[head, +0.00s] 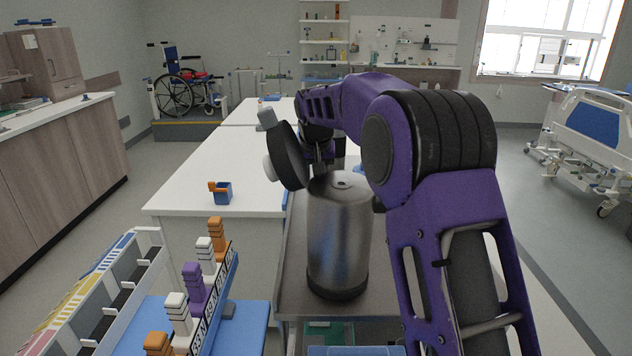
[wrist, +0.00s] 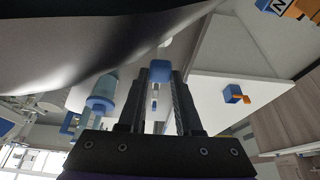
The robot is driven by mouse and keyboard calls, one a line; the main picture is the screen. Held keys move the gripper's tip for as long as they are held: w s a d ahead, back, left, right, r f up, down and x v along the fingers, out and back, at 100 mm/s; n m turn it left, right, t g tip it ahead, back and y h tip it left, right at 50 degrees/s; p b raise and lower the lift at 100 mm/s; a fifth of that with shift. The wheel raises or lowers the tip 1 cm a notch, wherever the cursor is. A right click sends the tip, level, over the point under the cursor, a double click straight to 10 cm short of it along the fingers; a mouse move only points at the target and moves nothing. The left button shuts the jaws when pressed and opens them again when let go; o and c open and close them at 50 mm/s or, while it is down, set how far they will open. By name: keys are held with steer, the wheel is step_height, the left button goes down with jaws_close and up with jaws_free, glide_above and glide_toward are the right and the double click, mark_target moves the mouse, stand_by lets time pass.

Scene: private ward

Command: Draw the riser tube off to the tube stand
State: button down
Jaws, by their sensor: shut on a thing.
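A brushed metal cylindrical vessel (head: 338,240) with a black base stands upright on the grey cart top; a small dark opening shows in its top. My gripper (head: 322,163) is just behind the vessel's top in the head view, partly hidden by my arm. In the wrist view my gripper (wrist: 159,78) is shut on a blue block-like piece (wrist: 159,69) at its fingertips. This may be the riser tube's end; the rest of it cannot be made out. A blue and clear cylindrical thing (wrist: 102,94) is beside the fingers. I cannot identify the tube stand.
A white table (head: 190,180) carries a small blue box with an orange part (head: 222,193). The grey cart top (head: 300,295) is bare around the vessel's front. At front left is a rack with coloured stacked pieces (head: 193,285). A hospital bed (head: 590,135) stands right.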

steer(key=shift+s+f, duration=0.1)
steer(key=shift+f, duration=0.55)
steer(key=c, duration=0.5)
jaws_free()
steer(key=shift+s+r, duration=0.15)
steer(key=shift+r, duration=0.4)
steer(key=p+v, duration=0.2)
steer(key=v, duration=0.5)
steer(key=w+p+v, duration=0.1)
steer(key=p+v, duration=0.1)
steer(key=v, duration=0.5)
steer(key=p+v, duration=0.2)
steer(key=v, duration=0.5)
steer(key=shift+w+r, duration=0.4)
steer(key=shift+r, duration=0.05)
